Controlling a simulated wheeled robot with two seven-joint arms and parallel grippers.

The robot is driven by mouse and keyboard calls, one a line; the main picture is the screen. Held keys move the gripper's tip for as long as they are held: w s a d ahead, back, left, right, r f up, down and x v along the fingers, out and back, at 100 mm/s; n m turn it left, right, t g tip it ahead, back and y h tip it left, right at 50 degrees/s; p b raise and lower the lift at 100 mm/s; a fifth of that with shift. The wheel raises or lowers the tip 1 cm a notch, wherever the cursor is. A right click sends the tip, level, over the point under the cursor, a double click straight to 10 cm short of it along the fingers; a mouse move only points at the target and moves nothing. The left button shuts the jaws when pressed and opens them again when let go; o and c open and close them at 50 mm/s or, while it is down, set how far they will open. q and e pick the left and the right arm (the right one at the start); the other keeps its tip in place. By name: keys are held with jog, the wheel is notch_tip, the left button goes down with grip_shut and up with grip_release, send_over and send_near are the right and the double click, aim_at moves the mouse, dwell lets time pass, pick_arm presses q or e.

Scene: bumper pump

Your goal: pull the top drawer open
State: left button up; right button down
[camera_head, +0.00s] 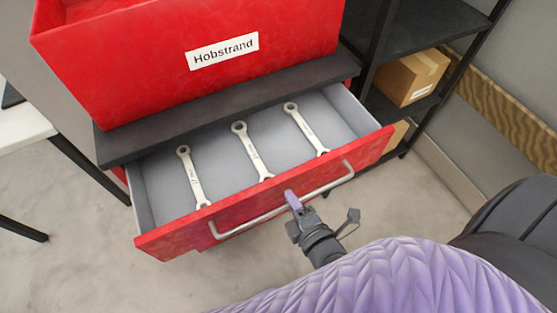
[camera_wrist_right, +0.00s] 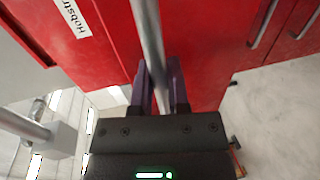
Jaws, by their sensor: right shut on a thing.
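The top drawer (camera_head: 270,211) of the red cabinet is pulled out, with its grey inside and several wrenches showing. A silver bar handle (camera_head: 250,222) runs along its red front. My right gripper (camera_head: 293,203) is at the middle of the handle, shut on the bar. In the right wrist view the handle (camera_wrist_right: 152,45) passes between the two purple fingers of my right gripper (camera_wrist_right: 161,88). My left gripper is in neither view.
A red bin (camera_head: 190,60) labelled "Hobstrand" stands on the cabinet's dark top (camera_head: 225,108). A black shelf with a cardboard box (camera_head: 410,78) stands at the right. A white table (camera_head: 20,128) is at the left. Bare floor lies in front of the drawer.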

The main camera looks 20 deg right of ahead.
jog(key=s+p, duration=0.1)
jog(key=s, duration=0.5)
jog(key=shift+s, duration=0.2)
jog(key=shift+d, duration=0.1)
jog(key=c, duration=0.7)
grip_release()
jog(key=shift+o, duration=0.4)
jog(key=s+r, duration=0.2)
jog(key=s, duration=0.7)
jog(key=shift+s+d+p, duration=0.15)
jog(key=shift+s+p, duration=0.15)
jog(key=shift+s, duration=0.1)
